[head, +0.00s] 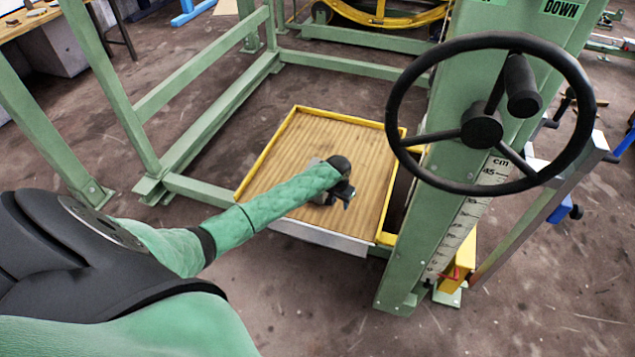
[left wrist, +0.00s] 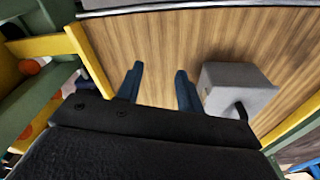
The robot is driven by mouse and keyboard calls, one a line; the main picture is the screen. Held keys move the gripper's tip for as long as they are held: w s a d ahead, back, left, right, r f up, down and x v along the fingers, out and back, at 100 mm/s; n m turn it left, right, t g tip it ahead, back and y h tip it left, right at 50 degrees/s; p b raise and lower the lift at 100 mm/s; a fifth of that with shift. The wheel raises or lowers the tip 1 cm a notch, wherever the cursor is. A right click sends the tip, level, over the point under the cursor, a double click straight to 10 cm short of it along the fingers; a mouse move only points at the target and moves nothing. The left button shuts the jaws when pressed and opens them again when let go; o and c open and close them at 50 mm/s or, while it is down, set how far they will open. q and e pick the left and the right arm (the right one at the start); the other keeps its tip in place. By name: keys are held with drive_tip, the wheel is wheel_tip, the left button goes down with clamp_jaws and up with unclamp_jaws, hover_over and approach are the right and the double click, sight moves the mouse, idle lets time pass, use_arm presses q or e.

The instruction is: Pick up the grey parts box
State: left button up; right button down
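The grey parts box (left wrist: 235,88) sits on the wooden platform in the left wrist view, just right of my left gripper's fingers. It has a dark opening or mark on its near side. In the head view my forearm and hand hide most or all of it. My left gripper (left wrist: 159,88) is open, with its two dark blue fingers apart and only bare wood showing between them. The box lies outside the fingers, beside the right one. In the head view my left gripper (head: 343,196) is low over the platform. My right gripper is not in view.
The wooden platform (head: 365,190) has a yellow rim and a grey front lip. A green frame (head: 205,125) stands around it. A black handwheel (head: 483,126) on a green post with a centimetre scale is at right. Open floor (head: 290,310) lies in front.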

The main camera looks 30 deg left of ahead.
use_arm(q)
drive_tip(key=w+a+r+n, duration=0.1)
drive_tip(key=w+a+r, duration=0.2)
drive_tip(key=w+a, duration=0.35)
drive_tip(key=w+a+r+n, duration=0.2)
drive_tip(key=w+a+r, duration=0.15)
drive_tip(key=a, duration=0.55)
drive_tip(key=shift+y, duration=0.4)
drive_tip(key=shift+w+a+f, duration=0.2)
drive_tip(key=shift+f, duration=1.15)
drive_tip(key=shift+w+a+f, duration=0.15)
drive_tip(key=shift+a+f, duration=0.1)
drive_tip(key=shift+f, duration=1.15)
drive_tip(key=shift+w+a+f, duration=0.2)
drive_tip(key=shift+f, duration=1.15)
clamp_jaws()
drive_tip(key=shift+w+r, duration=0.1)
